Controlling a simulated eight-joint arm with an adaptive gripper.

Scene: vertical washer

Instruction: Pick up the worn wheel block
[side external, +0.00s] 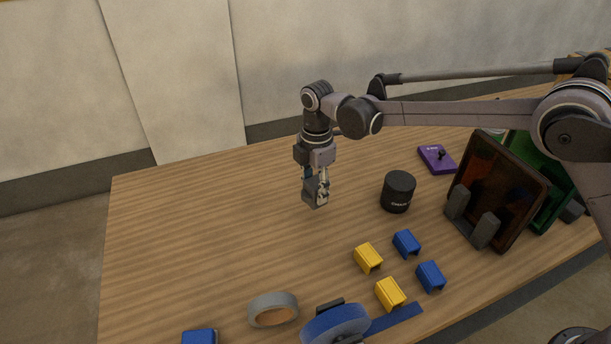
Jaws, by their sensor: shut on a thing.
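My gripper (316,184) points down over the left-middle part of the wooden table. It is shut on a small grey block (314,197) with a lighter patch on one side, which I take as the worn wheel block. The fingers cover part of the block. The block looks slightly tilted. I cannot tell whether its bottom is touching the table or just above it.
A black cylinder (397,191) stands right of my gripper. Yellow blocks (368,257) and blue blocks (406,243) lie in front. A tape roll (273,309) and blue roll (335,325) lie near. Panels (493,190) stand at right. The table's left (180,230) is clear.

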